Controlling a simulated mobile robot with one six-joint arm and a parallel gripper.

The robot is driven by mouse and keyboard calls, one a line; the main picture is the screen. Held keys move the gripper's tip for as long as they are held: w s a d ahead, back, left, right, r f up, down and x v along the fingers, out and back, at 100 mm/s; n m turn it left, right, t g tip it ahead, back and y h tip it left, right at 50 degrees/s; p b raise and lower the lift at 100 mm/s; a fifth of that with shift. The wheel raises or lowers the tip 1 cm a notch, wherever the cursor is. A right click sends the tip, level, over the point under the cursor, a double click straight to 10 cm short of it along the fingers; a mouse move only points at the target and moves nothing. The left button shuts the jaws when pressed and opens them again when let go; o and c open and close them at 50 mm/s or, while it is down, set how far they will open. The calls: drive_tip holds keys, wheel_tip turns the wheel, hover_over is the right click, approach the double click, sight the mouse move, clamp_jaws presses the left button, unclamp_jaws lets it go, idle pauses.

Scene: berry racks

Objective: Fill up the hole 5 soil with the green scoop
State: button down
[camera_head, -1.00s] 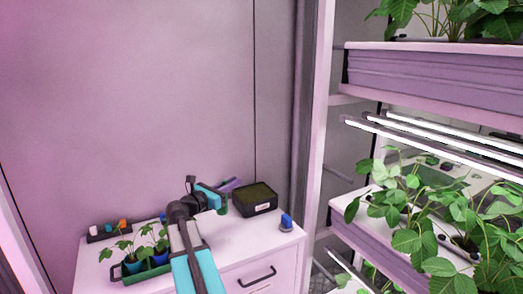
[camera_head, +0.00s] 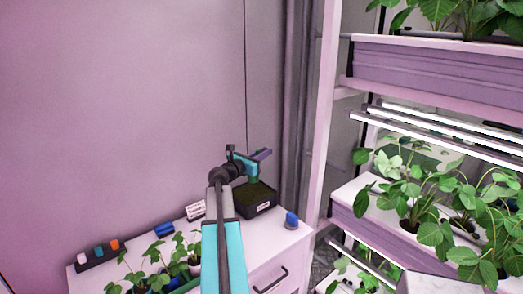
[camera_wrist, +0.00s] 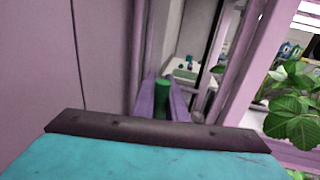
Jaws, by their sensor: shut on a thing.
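My gripper (camera_head: 262,156) is above the black box of dark soil (camera_head: 262,207) on the white cabinet top. Its purple fingers are shut on the green scoop, whose handle (camera_wrist: 162,98) shows between them in the wrist view. The rack tray on the right has dark planting holes (camera_head: 408,226) among leafy plants. I cannot read which is hole 5.
A blue object (camera_head: 291,219) stands right of the box. Potted seedlings (camera_head: 160,262), a small white sign (camera_head: 196,210) and a dark holder with coloured pieces (camera_head: 98,254) are to the left. The rack post (camera_head: 318,130) stands between cabinet and plant shelves.

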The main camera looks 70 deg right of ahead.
idle(0.3)
drive_tip(key=shift+d, duration=0.1)
drive_tip(key=shift+f, duration=0.1)
wheel_tip(320, 180, down, 13)
drive_tip(key=b, duration=0.8)
drive_tip(key=shift+b, duration=0.3)
idle(0.3)
drive_tip(key=shift+r, duration=0.25)
idle(0.7)
